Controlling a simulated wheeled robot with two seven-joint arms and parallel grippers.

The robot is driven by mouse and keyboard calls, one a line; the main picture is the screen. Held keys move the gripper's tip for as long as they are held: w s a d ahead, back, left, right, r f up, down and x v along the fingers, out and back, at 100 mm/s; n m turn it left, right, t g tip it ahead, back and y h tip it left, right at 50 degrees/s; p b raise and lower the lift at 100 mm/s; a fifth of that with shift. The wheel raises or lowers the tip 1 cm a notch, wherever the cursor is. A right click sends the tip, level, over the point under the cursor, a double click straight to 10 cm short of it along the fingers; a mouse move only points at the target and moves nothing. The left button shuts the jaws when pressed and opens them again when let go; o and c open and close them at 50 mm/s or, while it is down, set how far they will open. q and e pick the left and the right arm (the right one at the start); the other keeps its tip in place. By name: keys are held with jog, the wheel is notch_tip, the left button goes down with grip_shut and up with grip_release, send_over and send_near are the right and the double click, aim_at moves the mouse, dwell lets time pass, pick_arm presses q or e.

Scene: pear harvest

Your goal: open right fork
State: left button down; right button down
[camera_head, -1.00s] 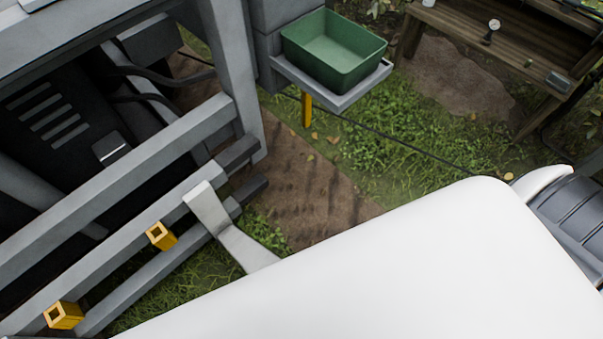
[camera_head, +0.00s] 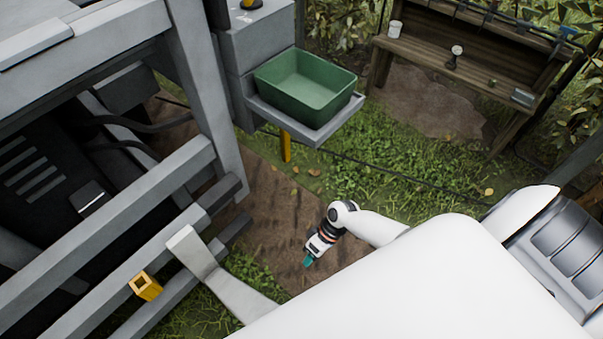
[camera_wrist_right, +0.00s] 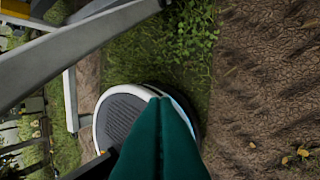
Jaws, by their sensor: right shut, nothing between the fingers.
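My right gripper (camera_head: 308,260) hangs above the bare soil in the middle of the head view, with green fingertips pointing down. In the right wrist view its green fingers (camera_wrist_right: 160,135) are pressed together with nothing between them. A light grey, flat, angled bar (camera_head: 205,262) extends from the machine's rails to the left of the gripper, clearly apart from it. It may be the fork, but I cannot tell for certain. A yellow square socket (camera_head: 145,287) sits on the lower grey rail. My left gripper is not in view.
A green bin (camera_head: 300,85) stands on a grey shelf (camera_head: 318,130) on the machine frame (camera_head: 205,90). A wooden bench (camera_head: 470,65) with small items is at the back right. Soil and grass between are open. Grey beams (camera_wrist_right: 85,45) cross the upper left of the right wrist view.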

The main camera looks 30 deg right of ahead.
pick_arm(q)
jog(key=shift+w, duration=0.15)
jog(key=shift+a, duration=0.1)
pick_arm(e)
jog(key=s+a+r+n+g+y, duration=0.2)
jog(key=r+n+g, duration=0.35)
jog(key=r, duration=0.95)
jog(key=s+a+r+n+g+y, duration=0.2)
jog(key=r+n+g, duration=0.3)
jog(key=r, duration=0.9)
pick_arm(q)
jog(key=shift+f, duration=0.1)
pick_arm(e)
jog(key=s+a+f, duration=0.2)
jog(key=s+a, duration=0.1)
jog(key=s, duration=0.1)
jog(key=s+a+f+n+t, duration=0.1)
jog(key=s+a+f, duration=0.1)
jog(key=s+a, duration=0.2)
jog(key=shift+s+f, duration=0.35)
jog(key=shift+s, duration=0.4)
jog(key=shift+n, duration=0.25)
